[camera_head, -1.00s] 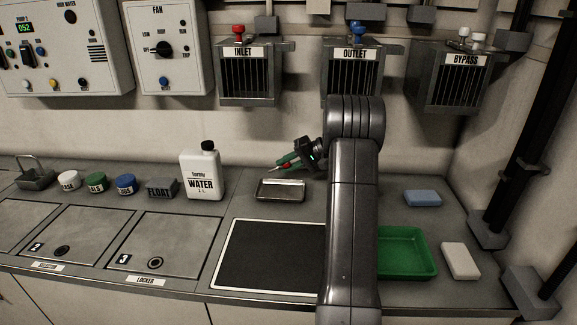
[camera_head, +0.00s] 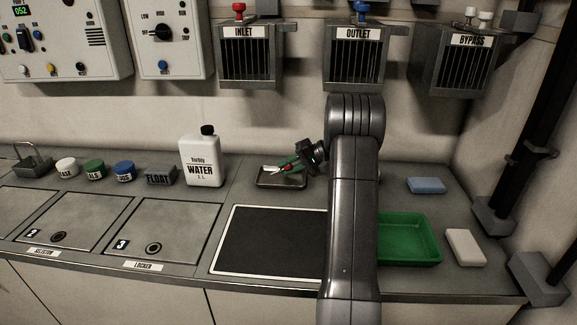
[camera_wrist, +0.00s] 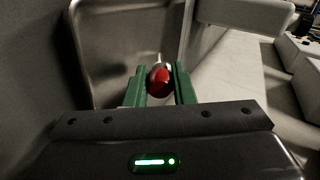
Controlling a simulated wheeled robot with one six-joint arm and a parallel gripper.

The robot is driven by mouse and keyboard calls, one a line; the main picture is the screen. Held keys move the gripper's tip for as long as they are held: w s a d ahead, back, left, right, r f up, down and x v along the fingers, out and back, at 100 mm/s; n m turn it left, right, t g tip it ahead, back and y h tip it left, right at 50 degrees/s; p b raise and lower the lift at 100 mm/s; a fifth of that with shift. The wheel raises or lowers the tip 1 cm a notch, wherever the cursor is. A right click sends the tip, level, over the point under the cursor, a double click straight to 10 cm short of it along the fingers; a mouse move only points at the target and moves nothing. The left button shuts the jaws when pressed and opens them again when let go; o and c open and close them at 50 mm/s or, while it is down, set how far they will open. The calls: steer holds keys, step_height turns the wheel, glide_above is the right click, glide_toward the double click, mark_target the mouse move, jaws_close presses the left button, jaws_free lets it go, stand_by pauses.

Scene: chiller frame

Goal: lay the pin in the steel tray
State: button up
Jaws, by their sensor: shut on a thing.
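The steel tray (camera_head: 282,186) is a small shallow metal dish on the counter, right of the water bottle. It also fills the upper middle of the wrist view (camera_wrist: 100,45). My gripper (camera_head: 281,167) has green fingers and is low over the tray, reaching in from the right. In the wrist view the fingers (camera_wrist: 159,86) are shut on the pin (camera_wrist: 159,80), which shows a red rounded head and a short pale shaft pointing into the tray area. Whether the pin touches the tray floor I cannot tell.
The white water bottle (camera_head: 203,160) stands just left of the tray. A dark mat (camera_head: 265,240) lies in front of it. A green tray (camera_head: 410,258), a blue block (camera_head: 426,185) and a white block (camera_head: 465,247) are to the right. The INLET box (camera_head: 247,60) hangs above.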

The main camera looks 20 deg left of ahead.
steer(key=o, duration=1)
steer(key=shift+o, duration=0.2)
steer(key=p+v, duration=0.2)
steer(key=v, duration=1)
steer(key=shift+p, duration=0.4)
steer(key=shift+a+r, duration=0.1)
steer(key=b+x, duration=0.2)
steer(key=x, duration=0.7)
steer(key=shift+s+a+f, duration=0.1)
steer(key=shift+a+f, duration=0.35)
steer(key=shift+a, duration=0.05)
